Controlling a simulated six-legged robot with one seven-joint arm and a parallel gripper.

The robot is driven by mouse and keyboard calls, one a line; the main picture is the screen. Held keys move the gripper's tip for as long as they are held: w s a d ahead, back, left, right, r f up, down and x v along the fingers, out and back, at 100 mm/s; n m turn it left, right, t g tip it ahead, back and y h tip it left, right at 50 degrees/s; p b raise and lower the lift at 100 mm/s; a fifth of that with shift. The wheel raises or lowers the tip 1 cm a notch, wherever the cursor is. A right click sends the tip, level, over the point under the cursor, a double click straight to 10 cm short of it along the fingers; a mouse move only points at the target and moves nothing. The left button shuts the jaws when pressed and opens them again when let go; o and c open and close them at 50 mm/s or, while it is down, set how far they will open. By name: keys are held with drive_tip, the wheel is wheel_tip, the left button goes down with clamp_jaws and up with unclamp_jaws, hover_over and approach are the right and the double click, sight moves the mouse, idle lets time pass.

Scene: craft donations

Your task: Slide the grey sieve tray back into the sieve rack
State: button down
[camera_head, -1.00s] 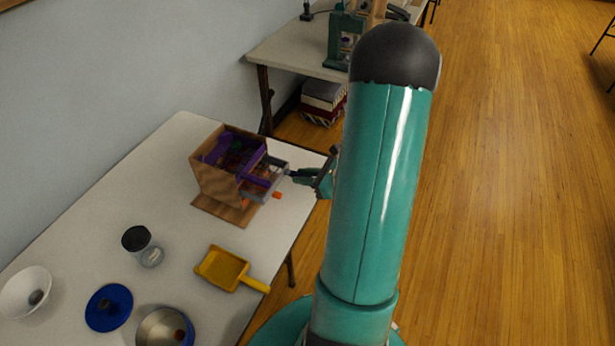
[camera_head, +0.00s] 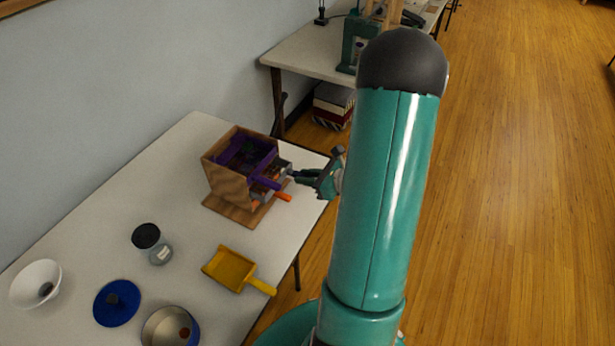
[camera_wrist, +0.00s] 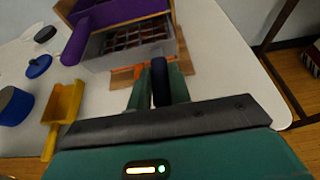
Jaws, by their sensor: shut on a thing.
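The wooden sieve rack (camera_head: 228,186) stands on the white table. The grey sieve tray (camera_head: 287,168) is partly inside the rack, its front end still sticking out of the right side. In the wrist view the grey tray (camera_wrist: 93,54) shows its wall and a grid mesh, below a purple tray (camera_wrist: 118,12). My gripper (camera_head: 298,176) is at the tray's outer end; in the wrist view my gripper (camera_wrist: 160,88) is shut on the tray's dark handle (camera_wrist: 159,72). The tray's inner end is hidden in the rack.
A purple handle (camera_head: 264,182) and an orange handle (camera_head: 284,197) stick out of the rack close to the grey tray.

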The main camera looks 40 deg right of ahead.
sight(294, 172)
drive_tip(key=shift+w+a, duration=0.3)
drive_tip(key=shift+w, duration=0.45)
drive_tip(key=shift+w+a, duration=0.25)
drive_tip(key=shift+w, duration=0.5)
drive_tip(key=shift+w+a, duration=0.3)
drive_tip(key=shift+w, duration=0.45)
drive_tip(key=shift+w+f, duration=0.1)
drive_tip(key=shift+f, duration=0.1)
drive_tip(key=c, duration=1.2)
unclamp_jaws()
drive_tip(key=v, duration=1.4)
